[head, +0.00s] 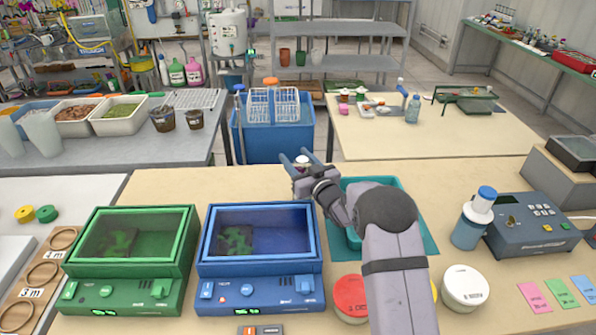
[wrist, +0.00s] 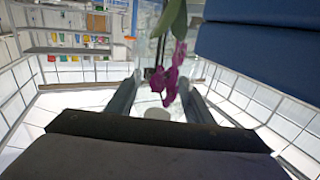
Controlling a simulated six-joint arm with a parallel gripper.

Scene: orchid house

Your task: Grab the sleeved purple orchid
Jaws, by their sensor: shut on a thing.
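The purple orchid (wrist: 165,80) shows in the wrist view, with magenta blooms between my fingers and green leaves (wrist: 172,18) at the top edge. A pale, see-through surface around its stem looks like the sleeve, but its edges are unclear. My gripper (wrist: 158,92) is shut on the sleeved orchid, a finger on each side. In the head view my gripper (head: 298,158) is at the far edge of the near bench, above and left of a teal tray (head: 428,240). There the orchid is mostly hidden or too small to make out.
A green-framed box (head: 178,255) and a blue-framed box (head: 310,250) stand left of my arm. A red-lidded tub (head: 350,295) and a white-lidded tub (head: 465,286) flank the forearm. A blue bin (head: 255,145) with wire racks stands beyond the bench.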

